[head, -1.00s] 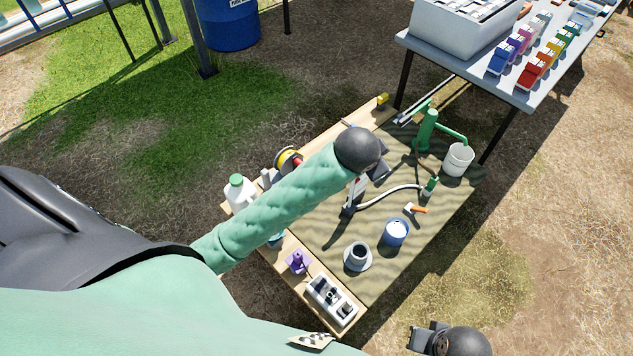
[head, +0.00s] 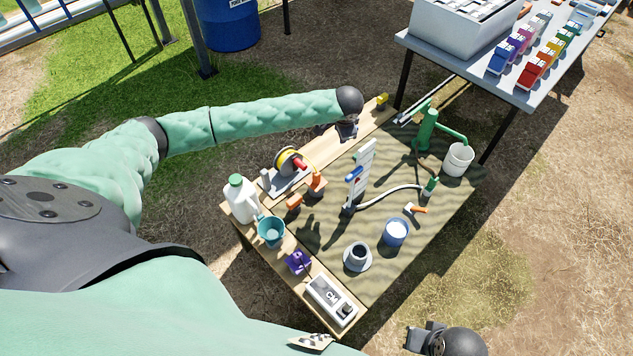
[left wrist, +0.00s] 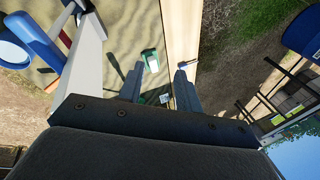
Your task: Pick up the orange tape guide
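Two small orange pieces stand at the table's left side in the head view: an upright one (head: 316,185) beside the tape reel (head: 290,160), and a lower one (head: 294,202) closer to me. I cannot tell which is the tape guide. Neither is clear in the left wrist view. My left gripper (head: 346,130) is above the table's far left edge, beyond the reel and apart from the orange pieces. Its fingers are spread and empty in the left wrist view (left wrist: 160,82). My right gripper (head: 420,338) is at the bottom, off the table; its fingers are unclear.
A white jug (head: 240,200), teal cup (head: 271,231) and purple piece (head: 298,262) line the near left side. A white upright panel (head: 362,165) with a hose stands mid-table.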

